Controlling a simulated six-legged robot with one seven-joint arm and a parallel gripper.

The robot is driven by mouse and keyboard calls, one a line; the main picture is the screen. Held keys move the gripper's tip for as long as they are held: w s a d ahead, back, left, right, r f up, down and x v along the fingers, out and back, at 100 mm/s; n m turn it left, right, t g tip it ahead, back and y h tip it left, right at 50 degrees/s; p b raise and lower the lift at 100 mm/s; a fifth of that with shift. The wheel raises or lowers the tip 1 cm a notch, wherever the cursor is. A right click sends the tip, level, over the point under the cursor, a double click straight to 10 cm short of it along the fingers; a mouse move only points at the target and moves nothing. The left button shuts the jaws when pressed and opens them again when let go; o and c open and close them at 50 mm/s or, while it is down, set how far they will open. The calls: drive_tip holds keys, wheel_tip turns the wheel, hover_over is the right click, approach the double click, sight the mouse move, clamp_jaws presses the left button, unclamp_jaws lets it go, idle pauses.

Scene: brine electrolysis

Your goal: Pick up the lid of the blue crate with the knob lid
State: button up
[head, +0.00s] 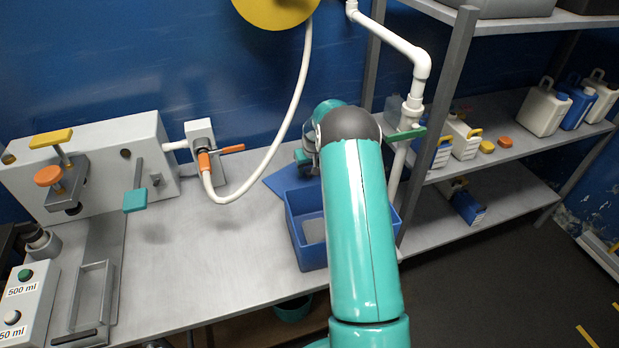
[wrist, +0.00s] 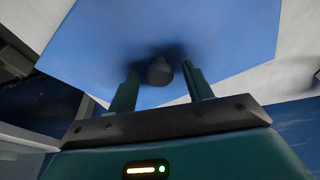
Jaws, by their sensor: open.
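The blue crate (head: 292,232) stands open-topped on the grey bench, partly hidden behind my arm. Its blue lid (head: 281,181) appears to lie off the crate, flat on the bench behind it, partly hidden by my arm and gripper. In the wrist view the lid (wrist: 235,35) fills much of the picture, with its dark round knob (wrist: 159,73) near the middle. My gripper (wrist: 161,84) is open, with one finger on each side of the knob and a visible gap on both sides. My gripper's end (head: 305,160) shows over the lid in the head view.
A white hose (head: 285,130) hangs left of my arm. A white pipe (head: 396,45) and a shelf post (head: 440,115) stand close on the right. Shelves there hold several jugs (head: 544,108). A grey valve panel (head: 100,150) stands left; the bench middle is clear.

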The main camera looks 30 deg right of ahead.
drive_tip(key=shift+r, duration=0.1)
drive_tip(key=c, duration=1.1)
